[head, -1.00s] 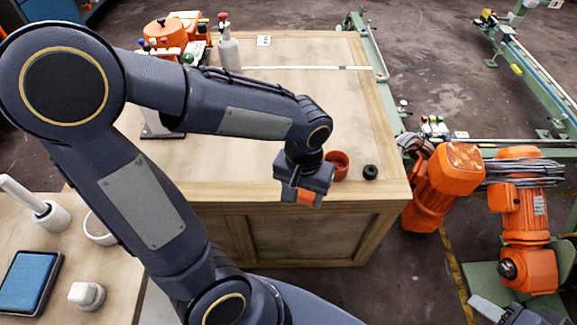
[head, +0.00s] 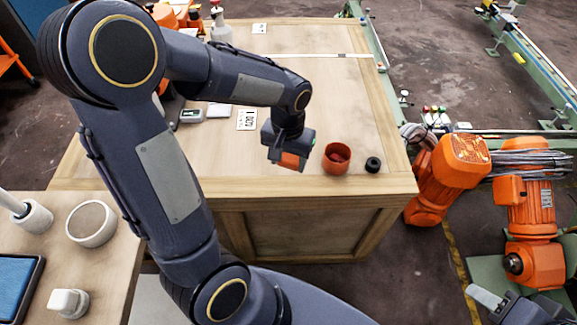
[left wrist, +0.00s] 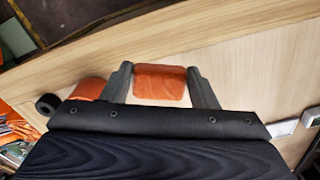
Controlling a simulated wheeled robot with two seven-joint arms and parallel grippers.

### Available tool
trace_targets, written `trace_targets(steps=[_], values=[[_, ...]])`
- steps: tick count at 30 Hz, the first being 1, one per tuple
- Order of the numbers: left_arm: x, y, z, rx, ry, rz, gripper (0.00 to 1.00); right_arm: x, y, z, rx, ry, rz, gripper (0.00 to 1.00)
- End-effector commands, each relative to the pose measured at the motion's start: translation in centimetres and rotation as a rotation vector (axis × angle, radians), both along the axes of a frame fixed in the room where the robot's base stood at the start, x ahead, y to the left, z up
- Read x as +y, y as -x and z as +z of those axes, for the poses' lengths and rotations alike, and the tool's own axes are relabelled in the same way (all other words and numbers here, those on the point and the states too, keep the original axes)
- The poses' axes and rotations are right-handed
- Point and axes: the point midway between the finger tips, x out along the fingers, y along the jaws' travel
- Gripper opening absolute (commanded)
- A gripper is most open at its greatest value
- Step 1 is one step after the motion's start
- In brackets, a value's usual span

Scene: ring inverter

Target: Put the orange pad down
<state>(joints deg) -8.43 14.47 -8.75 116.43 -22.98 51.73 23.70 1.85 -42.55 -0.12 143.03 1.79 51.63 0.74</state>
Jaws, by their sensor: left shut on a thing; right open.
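My left gripper (head: 289,160) is shut on the orange pad (head: 291,160) and holds it over the front part of the wooden crate top (head: 330,105). In the left wrist view the orange pad (left wrist: 160,84) sits between the two dark fingers of the gripper (left wrist: 162,82), with pale wood behind it. I cannot tell how high the pad is above the wood. My right gripper (head: 487,298) shows only in part at the lower right corner of the head view, away from the crate.
An orange cup (head: 337,158) and a black ring (head: 373,165) stand right of the pad. A printed card (head: 246,118) lies behind it to the left. A side bench at left holds a white round dish (head: 91,224) and a blue pad (head: 16,284).

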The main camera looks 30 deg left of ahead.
Motion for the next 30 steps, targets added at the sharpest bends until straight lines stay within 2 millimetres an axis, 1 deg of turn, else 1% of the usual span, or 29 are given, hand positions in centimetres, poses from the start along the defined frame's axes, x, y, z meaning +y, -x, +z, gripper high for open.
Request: trace_targets(steps=[1,5,7,9,12,15,21,26,27,30], values=[[0.2,-0.3,-0.4,0.002,0.000,0.000,0.35,0.0,0.0,-0.1,0.000,0.000,0.000,0.45],[0.4,-0.9,-1.2,0.001,0.000,0.000,0.35,0.0,0.0,-0.2,0.000,0.000,0.000,0.45],[0.7,-1.4,-2.0,0.003,-0.001,0.002,0.35,0.0,0.0,-0.4,0.000,0.000,0.000,0.45],[0.6,-1.2,-3.3,0.004,0.000,0.000,0.35,0.0,0.0,-0.8,0.000,0.000,0.000,0.45],[0.6,-1.3,-4.4,0.002,0.000,-0.001,0.35,0.0,0.0,-0.9,0.000,0.000,0.000,0.45],[0.6,-1.3,-4.7,-0.001,0.001,0.000,0.35,0.0,0.0,-0.9,0.000,0.000,0.000,0.45],[0.6,-1.3,-4.7,-0.001,0.001,0.000,0.35,0.0,0.0,-0.9,0.000,0.000,0.000,0.45],[0.6,-1.3,-5.2,-0.001,0.001,0.000,0.35,0.0,0.0,-1.4,0.000,0.000,0.000,0.45],[0.6,-1.3,-5.0,-0.001,0.001,0.000,0.59,0.0,0.0,-1.2,0.000,0.000,0.000,0.45],[0.6,-1.3,-5.0,-0.001,0.001,0.000,0.72,0.0,0.0,-1.2,0.000,0.000,0.000,0.45]])
